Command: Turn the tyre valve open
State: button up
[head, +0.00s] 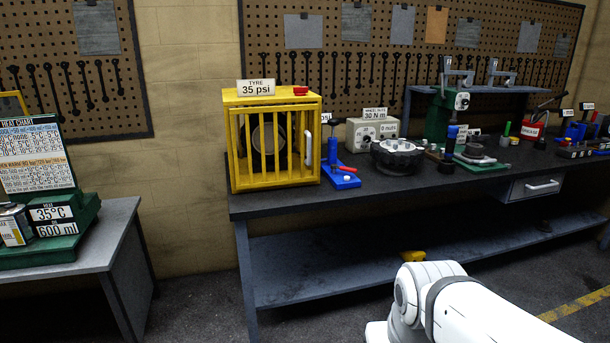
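A blue stand with a red handle (334,147) is just right of the cage. My white arm enters at the bottom right, in front of the bench and well apart from the cage. My gripper is not in view.
The workbench (270,207) continues right with a grey "30 N m" box (372,134), a dark wheel hub (397,158) and a green press (441,115). A small yellow object (413,256) shows just beyond my arm. A grey table (70,258) stands at left, with floor between.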

aim_at(334, 166)
jog(key=i, duration=2)
jog(key=z, duration=1.2)
jog(key=i, duration=1.05)
jog(key=u, duration=1.65)
